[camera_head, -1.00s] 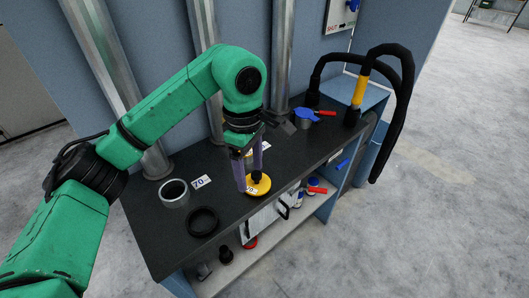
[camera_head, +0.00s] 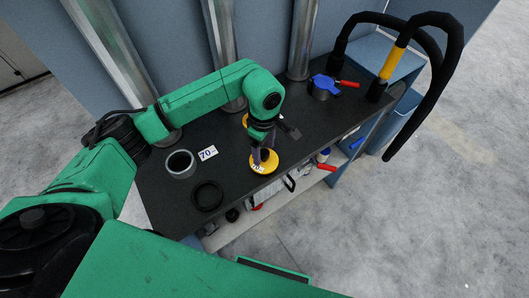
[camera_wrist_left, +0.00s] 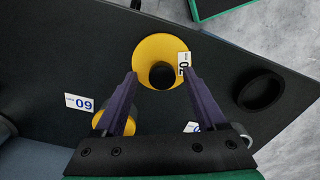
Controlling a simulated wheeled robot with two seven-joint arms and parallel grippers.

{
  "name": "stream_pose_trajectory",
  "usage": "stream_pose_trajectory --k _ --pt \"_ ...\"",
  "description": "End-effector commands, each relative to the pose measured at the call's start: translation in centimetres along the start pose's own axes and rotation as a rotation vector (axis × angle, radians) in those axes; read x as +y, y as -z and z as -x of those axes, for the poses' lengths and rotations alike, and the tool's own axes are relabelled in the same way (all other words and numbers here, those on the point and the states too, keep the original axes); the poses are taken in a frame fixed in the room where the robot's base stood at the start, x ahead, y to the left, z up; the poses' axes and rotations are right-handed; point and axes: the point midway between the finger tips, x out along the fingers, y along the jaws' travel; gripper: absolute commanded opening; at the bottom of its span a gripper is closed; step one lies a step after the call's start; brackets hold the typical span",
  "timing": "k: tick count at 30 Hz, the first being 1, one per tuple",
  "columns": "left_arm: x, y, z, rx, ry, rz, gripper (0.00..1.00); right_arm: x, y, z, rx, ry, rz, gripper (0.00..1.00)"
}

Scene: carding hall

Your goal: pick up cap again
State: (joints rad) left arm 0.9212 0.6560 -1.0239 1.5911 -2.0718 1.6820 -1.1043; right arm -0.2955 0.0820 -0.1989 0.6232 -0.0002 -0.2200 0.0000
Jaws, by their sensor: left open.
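A round yellow cap (camera_head: 264,165) with a white number label lies flat on the dark bench top, near its front edge. In the left wrist view the cap (camera_wrist_left: 147,47) shows its black knob (camera_wrist_left: 161,75). My left gripper (camera_head: 264,154) points down over the cap. In the left wrist view its two purple fingers (camera_wrist_left: 160,74) are apart, one on either side of the knob, with nothing gripped. I cannot tell whether they touch the cap. A second yellow piece (camera_wrist_left: 103,121) sits behind, partly hidden by a finger. My right gripper is not in view.
A blue-lidded pot (camera_head: 324,87) and thick black hoses (camera_head: 440,70) are at the right. Metal pipes rise behind.

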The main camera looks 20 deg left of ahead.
Motion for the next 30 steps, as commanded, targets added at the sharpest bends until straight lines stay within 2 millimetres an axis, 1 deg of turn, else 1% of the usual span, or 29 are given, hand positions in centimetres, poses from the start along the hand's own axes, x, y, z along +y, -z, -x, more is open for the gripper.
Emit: stream_pose_trajectory --k 1,4,8,9,11,12,14,15,25,28,30 --pt "0.0 -0.1 -0.4 -0.003 0.003 0.0 0.73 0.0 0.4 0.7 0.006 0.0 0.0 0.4" --pt "0.1 -0.1 -1.4 -0.001 -0.002 -0.001 0.73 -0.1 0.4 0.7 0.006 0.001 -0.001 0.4" --pt "0.1 -0.1 -1.5 -0.001 -0.003 -0.001 0.73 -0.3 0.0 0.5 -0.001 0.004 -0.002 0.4" --pt "0.1 -0.1 -1.5 -0.001 -0.003 -0.001 0.69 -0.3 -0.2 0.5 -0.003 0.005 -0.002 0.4" --pt "0.1 -0.1 -1.5 -0.001 -0.003 -0.001 0.46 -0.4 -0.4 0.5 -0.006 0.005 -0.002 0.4" --pt "0.1 -0.1 -1.5 -0.001 -0.003 -0.001 0.31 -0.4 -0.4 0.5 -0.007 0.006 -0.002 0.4" --pt "0.1 -0.1 -1.4 -0.001 -0.003 -0.001 0.08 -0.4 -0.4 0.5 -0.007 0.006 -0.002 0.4" --pt "0.1 -0.1 -1.4 -0.001 -0.003 -0.001 0.0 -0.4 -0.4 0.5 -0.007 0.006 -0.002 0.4" --pt "0.1 -0.1 -1.2 -0.001 -0.003 -0.001 0.0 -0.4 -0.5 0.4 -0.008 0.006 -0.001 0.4" --pt "0.2 -0.1 -0.5 -0.002 -0.005 -0.001 0.0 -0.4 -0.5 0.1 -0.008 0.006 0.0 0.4" --pt "0.2 0.0 0.4 -0.001 -0.007 -0.001 0.0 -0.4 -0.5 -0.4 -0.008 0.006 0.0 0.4"
